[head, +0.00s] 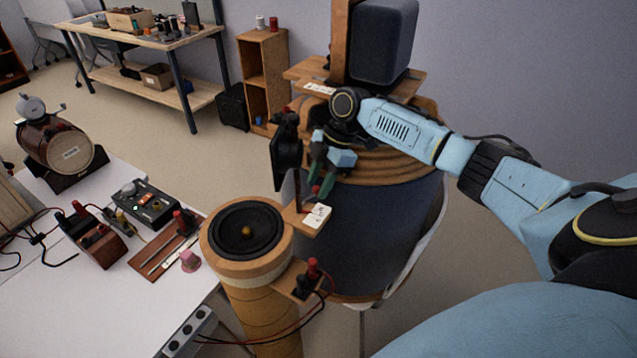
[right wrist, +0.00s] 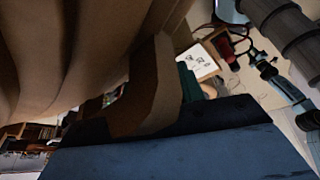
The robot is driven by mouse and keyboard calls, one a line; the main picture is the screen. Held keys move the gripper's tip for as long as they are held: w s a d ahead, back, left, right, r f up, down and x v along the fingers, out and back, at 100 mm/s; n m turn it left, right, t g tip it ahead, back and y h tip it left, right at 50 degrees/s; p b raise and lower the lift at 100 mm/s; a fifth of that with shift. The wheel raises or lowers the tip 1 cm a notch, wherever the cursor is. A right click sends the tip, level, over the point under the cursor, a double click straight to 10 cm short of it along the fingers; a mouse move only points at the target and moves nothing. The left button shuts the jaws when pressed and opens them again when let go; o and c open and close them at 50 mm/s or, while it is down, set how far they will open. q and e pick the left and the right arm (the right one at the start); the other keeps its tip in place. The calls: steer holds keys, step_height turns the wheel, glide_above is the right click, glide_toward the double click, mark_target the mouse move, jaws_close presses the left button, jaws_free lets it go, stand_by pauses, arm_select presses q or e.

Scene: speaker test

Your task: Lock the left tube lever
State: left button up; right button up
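A wooden tube with a black speaker cone (head: 247,232) on top stands in the middle foreground of the head view. A lever with a red knob (head: 312,268) sits on a small wooden bracket at its right side. A second wooden bracket with a white label (head: 317,215) projects behind it, with a small red part near it. My right gripper (head: 319,188) points down just above this label, its green fingers close to the red part. Whether they are apart or hold anything is unclear. The right wrist view shows a white label (right wrist: 198,62) beside wooden surfaces. My left gripper is out of view.
A white table (head: 80,300) with tools and devices is at the left. Red and black wires hang by the front bracket.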

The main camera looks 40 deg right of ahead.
steer(key=v, duration=1.2)
steer(key=shift+r, duration=0.35)
steer(key=shift+d, duration=0.1)
